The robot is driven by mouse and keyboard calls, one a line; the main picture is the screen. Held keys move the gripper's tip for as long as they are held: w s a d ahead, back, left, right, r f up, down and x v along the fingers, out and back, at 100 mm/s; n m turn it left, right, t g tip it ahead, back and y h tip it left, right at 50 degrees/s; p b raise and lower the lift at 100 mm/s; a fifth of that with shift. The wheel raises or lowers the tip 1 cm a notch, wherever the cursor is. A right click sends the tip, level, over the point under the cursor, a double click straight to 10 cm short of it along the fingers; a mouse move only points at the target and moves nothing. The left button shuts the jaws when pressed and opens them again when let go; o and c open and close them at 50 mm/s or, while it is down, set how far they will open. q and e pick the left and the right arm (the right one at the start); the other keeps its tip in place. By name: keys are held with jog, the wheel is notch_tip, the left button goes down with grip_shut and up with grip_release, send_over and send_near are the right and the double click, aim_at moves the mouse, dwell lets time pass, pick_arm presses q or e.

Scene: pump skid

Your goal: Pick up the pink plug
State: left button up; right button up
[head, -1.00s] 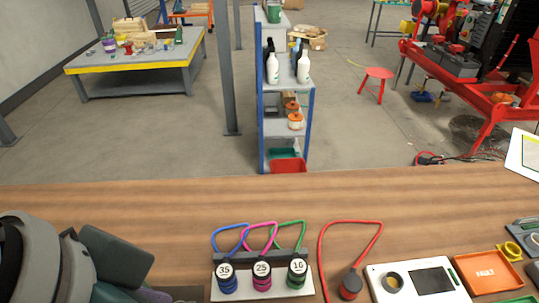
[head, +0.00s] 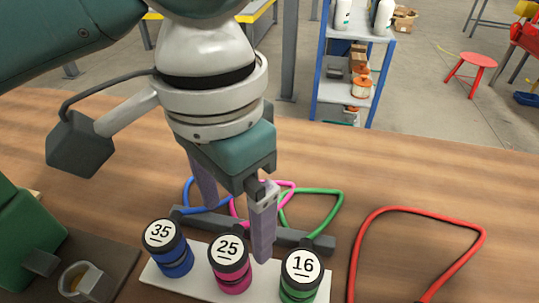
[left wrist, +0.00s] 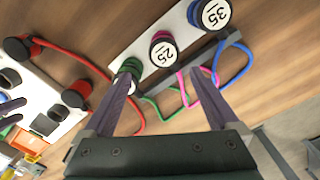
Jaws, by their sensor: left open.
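The pink plug (head: 231,268) has a black top with a white disc marked 25. It stands upright on a white base plate (head: 157,277) between the blue plug (head: 170,250) marked 35 and the green plug (head: 300,278) marked 16. My left gripper (head: 232,232) is open and empty, pointing down above and just behind the pink plug. In the left wrist view the pink plug (left wrist: 163,52) lies beyond the gap between the open fingers (left wrist: 166,85). The pink cable loop shows partly behind the gripper.
A red cable (head: 420,212) loops on the wooden table to the right. A dark grey bar (head: 310,240) runs behind the plugs. A green object (head: 25,240) and a small metal cup (head: 80,278) stand at the left.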

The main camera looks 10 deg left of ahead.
aim_at(229, 248)
pick_arm(q)
notch_tip(229, 248, down, 4)
jog(key=shift+s+a+r, duration=0.15)
jog(key=shift+r, duration=0.1)
jog(key=f, duration=0.2)
jog(key=a+f+b, duration=0.1)
jog(key=f, duration=0.1)
jog(key=shift+f+b, duration=0.3)
jog(key=shift+d+f, duration=0.1)
jog(key=shift+f, duration=0.2)
grip_shut()
